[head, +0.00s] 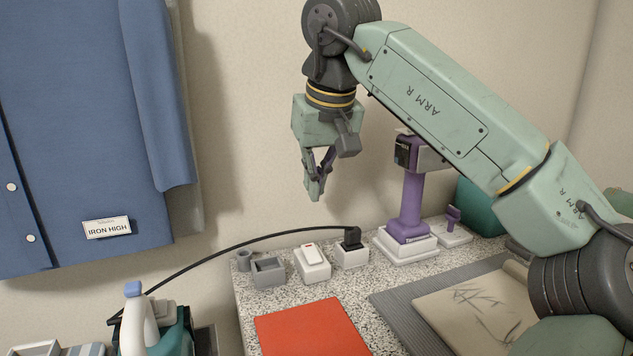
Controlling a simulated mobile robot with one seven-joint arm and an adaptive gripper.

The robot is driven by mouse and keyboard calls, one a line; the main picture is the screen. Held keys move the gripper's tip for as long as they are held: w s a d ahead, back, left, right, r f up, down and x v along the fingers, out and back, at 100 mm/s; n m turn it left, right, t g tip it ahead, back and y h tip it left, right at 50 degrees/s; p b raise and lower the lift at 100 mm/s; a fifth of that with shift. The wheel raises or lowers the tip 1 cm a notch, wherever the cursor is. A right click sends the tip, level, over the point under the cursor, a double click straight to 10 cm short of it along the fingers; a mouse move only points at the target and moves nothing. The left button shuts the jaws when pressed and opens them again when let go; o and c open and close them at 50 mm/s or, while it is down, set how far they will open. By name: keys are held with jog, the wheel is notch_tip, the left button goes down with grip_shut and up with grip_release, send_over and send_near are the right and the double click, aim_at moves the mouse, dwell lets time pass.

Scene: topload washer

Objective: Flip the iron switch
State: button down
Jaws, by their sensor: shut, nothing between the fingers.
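A white switch box (312,263) with a rocker on top marked by a small red spot stands on the speckled counter (245,311). A white socket block (351,255) stands to its right with a black plug in it. A black cable runs from the plug left toward the teal and white iron (156,328) at the bottom left, which is partly cut off by the frame. My gripper (315,197) points down, shut and empty, in the air above the switch and socket, touching nothing.
A grey open box (268,271) sits left of the switch. A purple-handled tool on a white base (406,245) stands right of the socket. A red sheet (313,329) lies in front. A blue garment (85,130) labelled "IRON HIGH" hangs at left.

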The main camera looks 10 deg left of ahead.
aim_at(310, 244)
jog(key=x, duration=1)
jog(key=shift+s+d+f, duration=0.1)
jog(key=shift+s+f, duration=0.1)
jog(key=shift+f, duration=0.2)
jog(key=shift+w+f+p, duration=0.15)
jog(key=shift+f+p, duration=0.15)
jog(key=shift+f, duration=0.1)
jog(key=shift+s+d+r, duration=0.3)
jog(key=shift+s, duration=0.3)
jog(key=shift+r, duration=0.1)
jog(key=v, duration=1.2)
